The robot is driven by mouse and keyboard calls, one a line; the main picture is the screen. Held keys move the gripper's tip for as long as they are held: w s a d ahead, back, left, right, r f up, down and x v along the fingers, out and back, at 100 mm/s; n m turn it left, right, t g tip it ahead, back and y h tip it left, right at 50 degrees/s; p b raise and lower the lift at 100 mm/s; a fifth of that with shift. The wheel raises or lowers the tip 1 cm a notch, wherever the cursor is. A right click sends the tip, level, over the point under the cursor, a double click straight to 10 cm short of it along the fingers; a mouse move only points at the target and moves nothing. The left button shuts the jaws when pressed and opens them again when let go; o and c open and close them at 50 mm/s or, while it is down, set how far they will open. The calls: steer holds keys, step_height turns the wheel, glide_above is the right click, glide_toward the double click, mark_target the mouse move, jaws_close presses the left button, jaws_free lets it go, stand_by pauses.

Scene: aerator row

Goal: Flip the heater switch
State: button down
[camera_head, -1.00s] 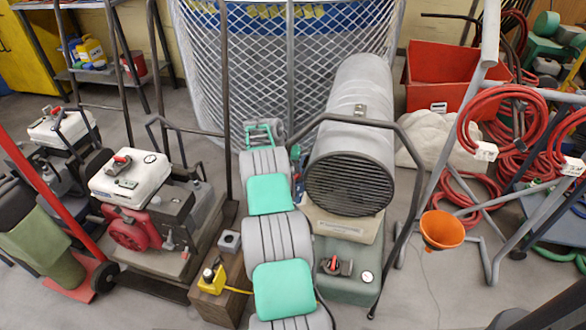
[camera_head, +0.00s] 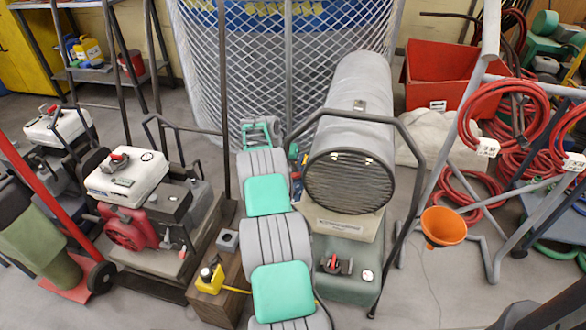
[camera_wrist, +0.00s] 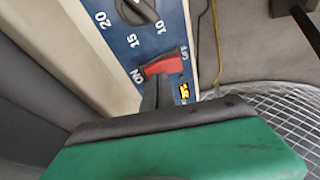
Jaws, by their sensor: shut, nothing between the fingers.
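The heater (camera_head: 350,120) is a grey cylinder with a dark round grille, standing right of my arm in the head view. Two small bright spots show behind the top of the grille. In the wrist view, the red heater switch (camera_wrist: 167,64) sits on a blue panel between the printed ON, at left, and OFF, at right. My gripper (camera_wrist: 157,92) is shut and empty, its grey fingertips against or very close to the switch near its ON side; contact cannot be told exactly. In the head view the gripper is mostly hidden beside the heater.
A mesh cage (camera_head: 250,70) stands behind the heater. A red-and-white engine machine (camera_head: 128,180) is at left; a hose rack with an orange funnel (camera_head: 443,227) is at right.

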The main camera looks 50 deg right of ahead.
steer(key=s+d+r+p+v, duration=0.1)
steer(key=d+p+v, duration=0.1)
steer(key=v, duration=1.1)
steer(key=shift+s+r+p, duration=0.15)
steer(key=shift+s+p, duration=0.45)
steer(key=shift+p, duration=0.25)
steer(key=shift+r, duration=0.1)
